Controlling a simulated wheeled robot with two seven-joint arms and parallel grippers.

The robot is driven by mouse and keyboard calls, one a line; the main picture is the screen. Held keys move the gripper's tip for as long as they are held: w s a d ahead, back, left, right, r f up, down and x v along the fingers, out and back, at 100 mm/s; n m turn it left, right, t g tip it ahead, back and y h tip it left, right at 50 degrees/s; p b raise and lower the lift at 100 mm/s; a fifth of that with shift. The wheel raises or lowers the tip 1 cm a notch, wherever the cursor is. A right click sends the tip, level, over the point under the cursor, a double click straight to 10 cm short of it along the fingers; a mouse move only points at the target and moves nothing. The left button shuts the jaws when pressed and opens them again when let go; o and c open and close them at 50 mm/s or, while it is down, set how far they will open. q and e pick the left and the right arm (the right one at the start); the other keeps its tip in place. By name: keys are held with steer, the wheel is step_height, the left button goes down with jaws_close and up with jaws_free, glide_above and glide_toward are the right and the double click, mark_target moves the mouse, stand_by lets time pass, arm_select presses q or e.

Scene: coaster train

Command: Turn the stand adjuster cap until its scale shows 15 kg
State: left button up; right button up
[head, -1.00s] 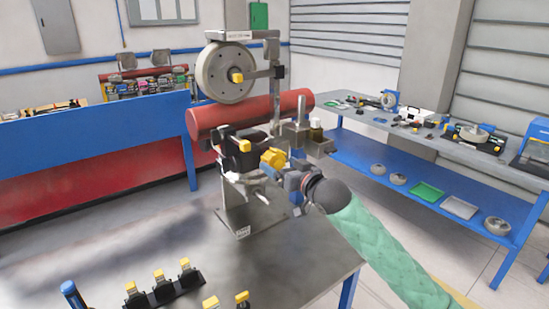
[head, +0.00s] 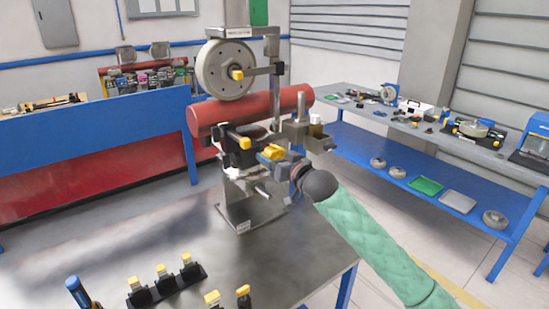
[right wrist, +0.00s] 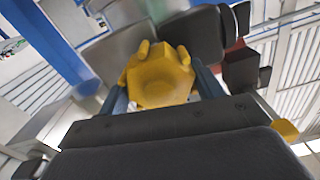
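The metal stand (head: 250,213) is on the near table and carries a large grey wheel with a yellow centre. The yellow adjuster cap (head: 272,153) is at the stand's middle, at the end of my right gripper (head: 277,156). In the right wrist view, the lobed yellow cap (right wrist: 160,77) sits between the blue fingers of my right gripper (right wrist: 163,88), which appear to touch it on both sides. I cannot read a scale in either view. My left gripper is not in view.
A red cylinder (head: 205,116) lies behind the stand. Small black holders with yellow tops (head: 163,283) and a blue handle (head: 77,291) are at the table's front left. A side bench (head: 420,124) with tools stands at the right. The table left of the stand is clear.

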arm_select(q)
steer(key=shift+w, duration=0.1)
arm_select(e)
steer(key=shift+n, duration=0.3)
steer(key=n, duration=0.2)
steer(key=shift+n+b, duration=0.4)
steer(key=n, duration=0.3)
steer(key=shift+n+b, duration=0.3)
steer(key=shift+n, duration=0.1)
steer(key=n, duration=0.3)
steer(key=shift+s+a, duration=0.1)
steer(key=shift+n, duration=0.6)
steer(key=shift+f+n, duration=0.1)
steer(key=shift+n, duration=0.2)
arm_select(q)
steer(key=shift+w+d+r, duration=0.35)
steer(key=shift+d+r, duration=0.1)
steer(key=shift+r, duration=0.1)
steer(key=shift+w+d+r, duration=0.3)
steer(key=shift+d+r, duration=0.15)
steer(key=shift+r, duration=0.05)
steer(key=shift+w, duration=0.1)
